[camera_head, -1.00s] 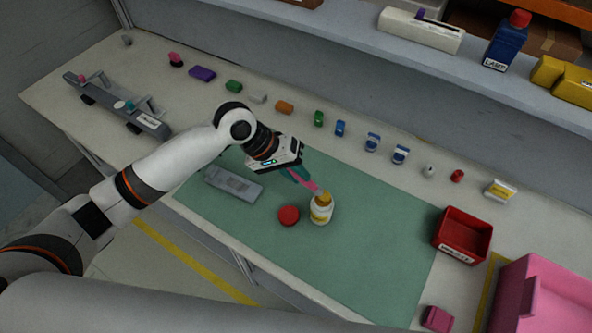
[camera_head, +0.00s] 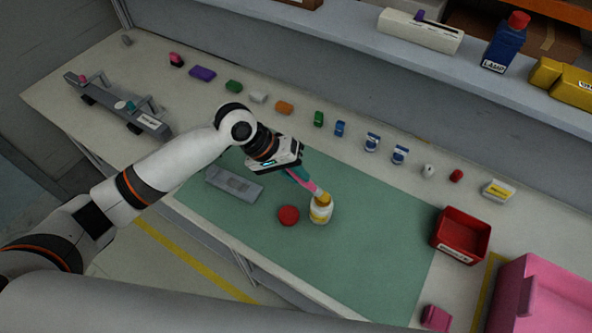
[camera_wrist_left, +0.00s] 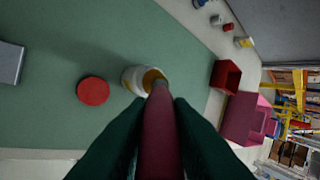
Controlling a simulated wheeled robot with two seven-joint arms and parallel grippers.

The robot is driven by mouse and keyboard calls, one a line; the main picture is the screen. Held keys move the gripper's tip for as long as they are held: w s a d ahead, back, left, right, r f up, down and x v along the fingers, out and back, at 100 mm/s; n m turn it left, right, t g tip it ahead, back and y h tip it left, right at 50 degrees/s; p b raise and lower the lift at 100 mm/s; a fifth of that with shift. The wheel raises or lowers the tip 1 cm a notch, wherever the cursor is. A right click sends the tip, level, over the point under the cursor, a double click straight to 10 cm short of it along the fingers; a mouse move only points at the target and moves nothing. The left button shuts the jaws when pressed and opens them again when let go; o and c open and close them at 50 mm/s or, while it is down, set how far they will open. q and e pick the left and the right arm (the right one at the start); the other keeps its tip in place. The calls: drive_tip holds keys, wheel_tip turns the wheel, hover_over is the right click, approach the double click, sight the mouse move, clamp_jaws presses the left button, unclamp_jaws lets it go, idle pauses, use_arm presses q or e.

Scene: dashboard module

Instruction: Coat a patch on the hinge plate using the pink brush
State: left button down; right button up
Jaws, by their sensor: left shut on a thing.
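My left gripper (camera_head: 297,174) is shut on the pink brush (camera_head: 308,185), which slants down to the right. The brush tip is at the mouth of an open white bottle with a yellow label (camera_head: 320,210); whether it is inside or just above cannot be told. In the left wrist view the brush (camera_wrist_left: 160,130) runs from between the dark fingers toward the bottle (camera_wrist_left: 135,79). The grey hinge plate (camera_head: 234,184) lies flat on the green mat, left of the bottle. A red cap (camera_head: 288,215) lies beside the bottle. My right gripper is not in view.
The green mat (camera_head: 370,265) is clear to the right of the bottle. A red bin (camera_head: 440,240) and a pink bin (camera_head: 545,290) stand at the right. Several small coloured items line the back, below a shelf (camera_head: 500,80). A grey rack (camera_head: 115,103) stands far left.

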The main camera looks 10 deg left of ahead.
use_arm(q)
drive_tip(key=shift+w+r+p, duration=0.1)
drive_tip(key=shift+r+p, duration=2.4)
drive_tip(key=shift+p, duration=0.1)
drive_tip(key=shift+r, duration=0.95)
